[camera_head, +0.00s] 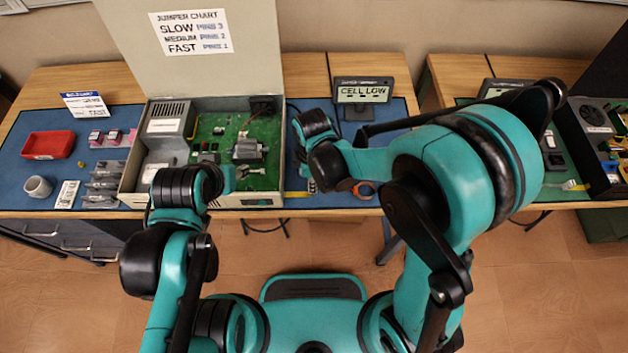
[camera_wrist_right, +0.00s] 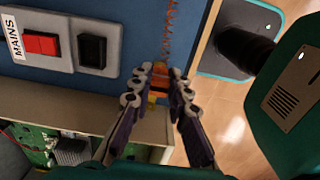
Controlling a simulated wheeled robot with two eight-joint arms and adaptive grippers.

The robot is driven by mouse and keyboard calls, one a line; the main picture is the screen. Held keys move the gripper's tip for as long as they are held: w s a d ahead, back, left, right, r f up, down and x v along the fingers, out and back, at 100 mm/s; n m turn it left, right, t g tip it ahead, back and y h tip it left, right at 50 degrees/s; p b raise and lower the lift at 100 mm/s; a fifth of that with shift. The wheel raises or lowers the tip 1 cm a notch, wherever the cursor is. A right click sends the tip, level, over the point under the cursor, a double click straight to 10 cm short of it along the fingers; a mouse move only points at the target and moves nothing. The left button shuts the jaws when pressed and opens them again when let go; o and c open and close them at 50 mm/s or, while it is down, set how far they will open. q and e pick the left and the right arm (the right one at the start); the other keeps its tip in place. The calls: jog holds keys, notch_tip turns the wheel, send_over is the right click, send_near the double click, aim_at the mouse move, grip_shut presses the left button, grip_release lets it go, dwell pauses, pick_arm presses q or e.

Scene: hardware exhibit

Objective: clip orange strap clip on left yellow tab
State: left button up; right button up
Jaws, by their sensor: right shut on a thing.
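My right gripper (camera_head: 312,186) is low over the front edge of the blue mat, right of the open case. In the right wrist view its two fingers (camera_wrist_right: 158,84) are closed on the orange strap clip (camera_wrist_right: 154,97), which is partly hidden between them. An orange coiled cord (camera_wrist_right: 169,38) runs up from the fingertips. An orange loop (camera_head: 365,188) shows beside my right wrist in the head view. A yellow strip (camera_head: 296,194) lies along the mat's front edge; I cannot tell whether it is the left yellow tab. My left gripper (camera_head: 240,174) is over the case, its jaws too small to read.
The open case (camera_head: 128,178) holds a green board (camera_head: 258,178). A CELL LOW display (camera_head: 364,92) stands behind. A red tray (camera_head: 48,145) and a mug (camera_head: 38,187) are at left. A MAINS panel with a red switch (camera_wrist_right: 41,44) and black socket (camera_wrist_right: 92,51) is close to the right gripper.

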jog(key=shift+f, duration=0.5)
jog(key=shift+f+b, duration=0.25)
jog(key=shift+b, duration=0.3)
jog(key=shift+f+b, duration=1.1)
jog(key=shift+f, duration=0.1)
dwell(0.7)
jog(key=o, duration=0.9)
jog(key=shift+c, duration=0.2)
jog(key=o, duration=0.3)
jog(key=shift+r+p, duration=0.5)
jog(key=shift+r, duration=0.25)
